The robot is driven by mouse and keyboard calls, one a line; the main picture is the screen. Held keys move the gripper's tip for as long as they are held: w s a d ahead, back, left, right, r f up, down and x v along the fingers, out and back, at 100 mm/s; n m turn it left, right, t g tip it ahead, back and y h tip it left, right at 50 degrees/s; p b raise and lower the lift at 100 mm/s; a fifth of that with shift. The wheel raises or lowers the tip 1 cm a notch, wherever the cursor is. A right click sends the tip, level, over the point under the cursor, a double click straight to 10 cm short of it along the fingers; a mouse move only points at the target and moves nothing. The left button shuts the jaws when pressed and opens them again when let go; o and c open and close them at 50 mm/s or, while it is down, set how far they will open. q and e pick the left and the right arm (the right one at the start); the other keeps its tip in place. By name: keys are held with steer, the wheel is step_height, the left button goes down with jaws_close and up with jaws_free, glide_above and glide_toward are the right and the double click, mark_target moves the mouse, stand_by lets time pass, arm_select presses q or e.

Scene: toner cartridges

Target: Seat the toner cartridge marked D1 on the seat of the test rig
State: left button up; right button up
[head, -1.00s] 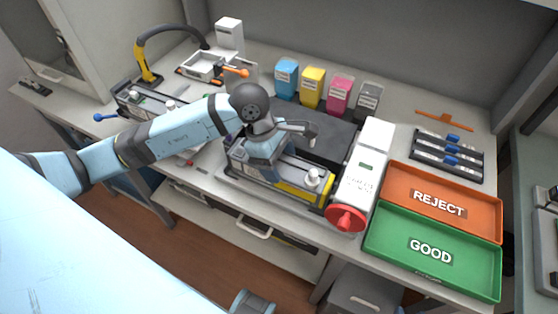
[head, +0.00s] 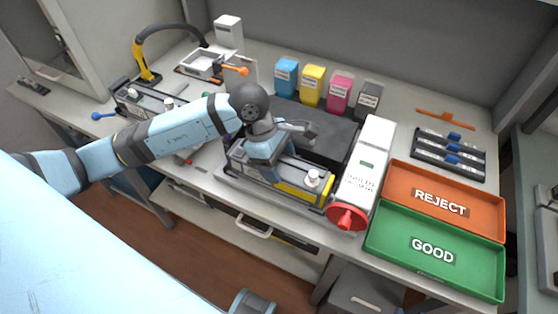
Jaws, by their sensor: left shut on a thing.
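A dark toner cartridge with a yellow end and a white knob (head: 290,183) lies lengthwise in the test rig at the front of the bench. Its mark is too small or hidden to read. My left gripper (head: 262,168) reaches down onto the cartridge's left half and is shut on it; the fingertips are mostly hidden. The test rig has a white housing (head: 364,165) and a red handwheel (head: 346,217) to the right of the cartridge. The seat is hidden under the cartridge, so I cannot tell whether it rests fully down. My right gripper is not in view.
An orange REJECT tray (head: 470,219) and a green GOOD tray (head: 400,259) lie at right. A dark rack (head: 447,155) stands behind them. Cyan (head: 287,78), yellow (head: 312,86), magenta (head: 340,93) and grey (head: 367,100) bottles stand at the back. Another fixture (head: 130,98) is at left.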

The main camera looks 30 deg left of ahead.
arm_select(q)
steer(key=shift+b, duration=0.35)
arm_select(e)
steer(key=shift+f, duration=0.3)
arm_select(q)
steer(key=o, duration=1.4)
steer(key=v, duration=1.4)
steer(key=shift+d, duration=0.1)
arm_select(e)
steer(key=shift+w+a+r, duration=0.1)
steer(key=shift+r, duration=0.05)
